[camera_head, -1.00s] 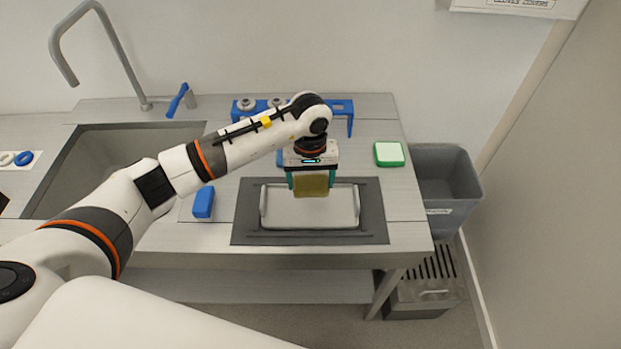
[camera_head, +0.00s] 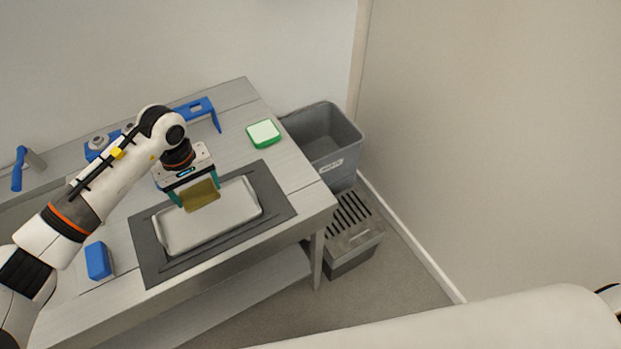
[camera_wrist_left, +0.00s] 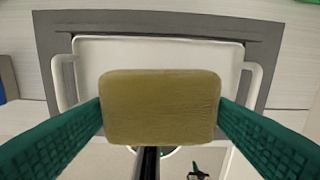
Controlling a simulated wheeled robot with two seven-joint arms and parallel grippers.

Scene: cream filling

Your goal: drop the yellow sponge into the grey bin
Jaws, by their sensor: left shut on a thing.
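The yellow sponge (camera_head: 201,196) is a dull yellow block with rounded corners. My left gripper (camera_head: 190,190) is shut on it and holds it over the white tray (camera_head: 238,212). In the left wrist view the sponge (camera_wrist_left: 160,107) sits between the two green fingers, with the tray (camera_wrist_left: 160,52) behind it. The grey bin (camera_head: 318,135) stands on the floor at the table's right end, open at the top, to the right of the gripper. My right gripper is not in view.
A green-rimmed white box (camera_head: 263,133) lies on the table between the tray and the bin. A blue block (camera_head: 98,261) lies at the front left. A blue rack (camera_head: 200,108) stands at the back. A slotted grey container (camera_head: 352,232) is on the floor before the bin.

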